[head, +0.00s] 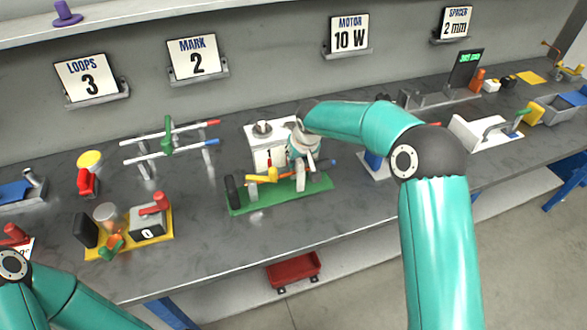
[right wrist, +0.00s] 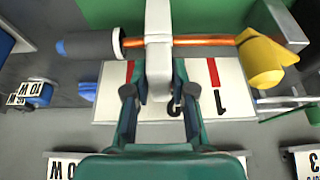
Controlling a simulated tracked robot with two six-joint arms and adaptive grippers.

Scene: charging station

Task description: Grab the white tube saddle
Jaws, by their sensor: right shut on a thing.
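The white tube saddle (right wrist: 158,45) shows in the middle of the right wrist view, upright in the picture across a copper tube (right wrist: 200,41). My right gripper (right wrist: 159,95) is shut on its lower part. The tube runs between a grey cylinder with a blue end (right wrist: 90,46) and a yellow piece (right wrist: 262,62). In the head view my right gripper (head: 305,160) is over the green base (head: 290,197), and my arm and hand mostly hide the saddle there. My left gripper is out of view; only part of my left arm shows at bottom left.
A white numbered block (head: 262,158) stands behind the green base. A rack with two rods (head: 168,140) and a yellow tray (head: 130,250) stand to the left. A white fixture (head: 470,132) stands to the right. The bench front near the green base is clear.

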